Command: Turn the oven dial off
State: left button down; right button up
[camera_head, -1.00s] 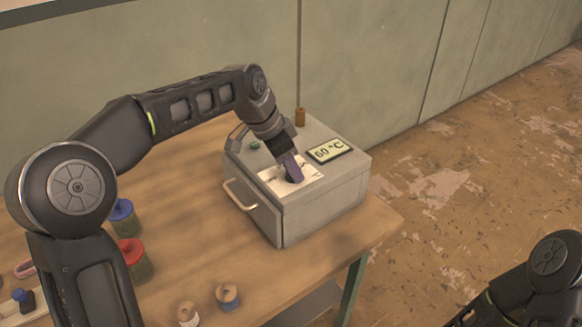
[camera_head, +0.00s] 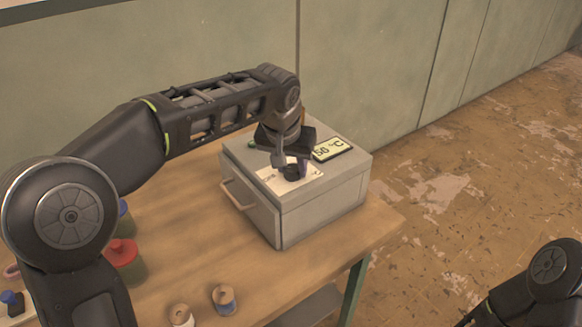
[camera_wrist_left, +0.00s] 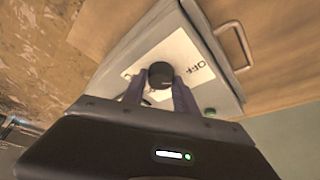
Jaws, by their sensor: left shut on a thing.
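The oven (camera_head: 325,215) is a grey box on the wooden table, with its black dial (camera_head: 291,173) on a white label on top. My left gripper (camera_head: 290,166) points down at the dial from above, its arm arching in from the left. In the left wrist view, its two purple-grey fingers (camera_wrist_left: 160,92) are shut on the round black dial (camera_wrist_left: 160,75), one on each side. The word "OFF" (camera_wrist_left: 195,72) is printed on the label beside the dial. The display (camera_head: 332,149) seems to read 50 °C, partly covered by the gripper. My right gripper is out of view.
A handle (camera_head: 238,195) sticks out from the oven's left face, and a green button (camera_wrist_left: 210,112) sits on its top. Spools (camera_head: 224,299) and a red-lidded jar (camera_head: 121,252) stand on the table (camera_head: 330,250) near my left arm. The wall is close behind.

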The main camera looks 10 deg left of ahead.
pick_arm(q)
jog(key=shift+n+y, duration=0.3)
jog(key=shift+n, duration=0.5)
jog(key=c, duration=1)
grip_release()
jog(key=shift+o, duration=0.2)
jog(key=v, duration=0.7)
jog(key=shift+r, duration=0.4)
jog(key=shift+s+d, duration=0.1)
jog(key=shift+d, duration=0.05)
